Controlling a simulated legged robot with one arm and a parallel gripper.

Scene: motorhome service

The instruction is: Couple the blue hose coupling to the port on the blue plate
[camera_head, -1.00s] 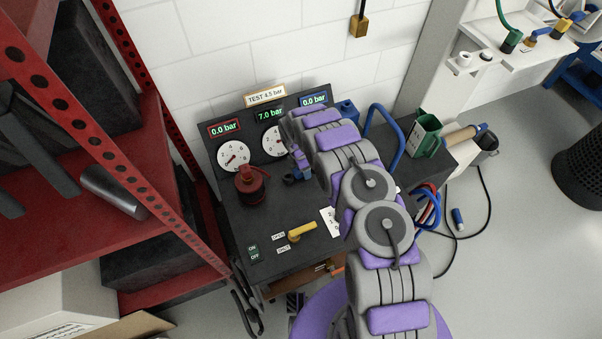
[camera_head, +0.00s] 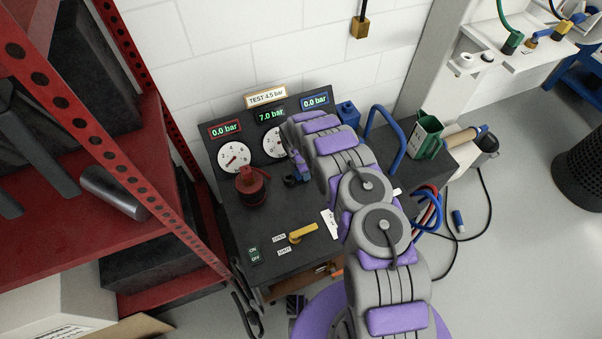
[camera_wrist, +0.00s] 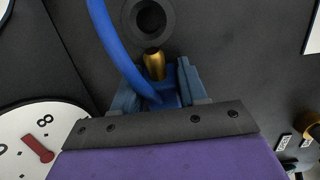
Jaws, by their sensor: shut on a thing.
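The blue hose coupling (camera_wrist: 170,97) shows in the wrist view with its brass tip (camera_wrist: 154,66) pointing up the picture. My gripper (camera_wrist: 160,88) is shut on it, one blue-grey finger on each side. A dark round port (camera_wrist: 150,20) lies just beyond the tip. The tip overlaps its lower edge in the picture; I cannot tell whether they touch. In the head view my gripper (camera_head: 301,168) is over the bench near a dark ring (camera_head: 292,180), and my arm hides most of the coupling. I cannot make out a blue plate, but a blue-framed display (camera_head: 314,100) reads 0.0 bar.
A red fitting (camera_head: 251,186) stands left of my gripper. A yellow lever (camera_head: 303,233) is in front. The blue hose (camera_wrist: 112,45) passes close left of the coupling. A green container (camera_head: 426,137) stands right, and a red shelf (camera_head: 90,215) closes off the left.

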